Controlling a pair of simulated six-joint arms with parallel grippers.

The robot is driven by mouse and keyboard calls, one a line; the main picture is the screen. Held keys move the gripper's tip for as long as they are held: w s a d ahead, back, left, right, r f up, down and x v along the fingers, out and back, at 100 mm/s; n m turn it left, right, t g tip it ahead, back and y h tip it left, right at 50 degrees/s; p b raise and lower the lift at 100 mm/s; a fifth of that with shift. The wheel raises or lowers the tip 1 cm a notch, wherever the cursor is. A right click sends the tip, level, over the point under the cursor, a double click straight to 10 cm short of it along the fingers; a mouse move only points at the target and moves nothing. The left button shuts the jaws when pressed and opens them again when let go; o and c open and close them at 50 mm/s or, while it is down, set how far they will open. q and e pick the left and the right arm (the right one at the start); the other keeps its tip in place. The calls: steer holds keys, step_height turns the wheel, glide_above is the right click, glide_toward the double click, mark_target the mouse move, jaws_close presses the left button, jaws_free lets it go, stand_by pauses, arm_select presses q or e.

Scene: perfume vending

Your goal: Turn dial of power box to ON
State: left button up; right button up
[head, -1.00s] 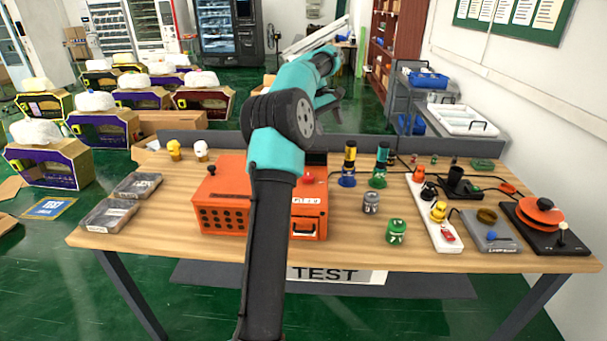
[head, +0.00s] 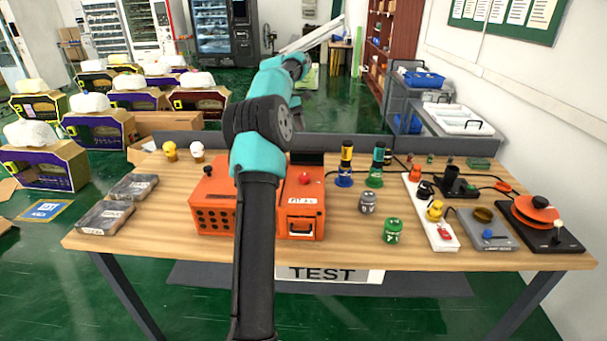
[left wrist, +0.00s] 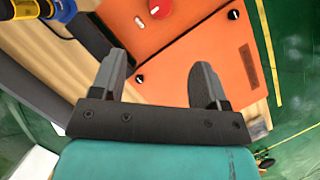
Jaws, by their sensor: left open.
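The orange power box (head: 213,205) stands on the wooden table, partly hidden behind my left arm. A black knob (head: 208,171) is on its left top, and a red round button (head: 304,178) is on its right part. In the left wrist view the orange top (left wrist: 190,55) shows the red button (left wrist: 160,8), a small black dial (left wrist: 140,78) and another black knob (left wrist: 233,14). My left gripper (left wrist: 160,78) is open and empty over the box, with the small dial between its fingers in the picture; contact cannot be told. In the head view its fingertips are hidden.
Two grey trays (head: 133,187) lie left of the box. Yellow-blue (head: 345,165) and teal-green (head: 377,165) tools stand right of it, with small grey (head: 367,202) and green (head: 392,231) cans. A white power strip (head: 443,236) lies further right. The table's front edge is clear.

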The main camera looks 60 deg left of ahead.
mark_target(304, 176)
arm_select(q)
steer(key=x, duration=1.5)
steer(key=shift+d+f, duration=0.2)
steer(key=shift+f, duration=0.1)
steer(key=shift+c, duration=0.5)
steer(key=c, duration=0.8)
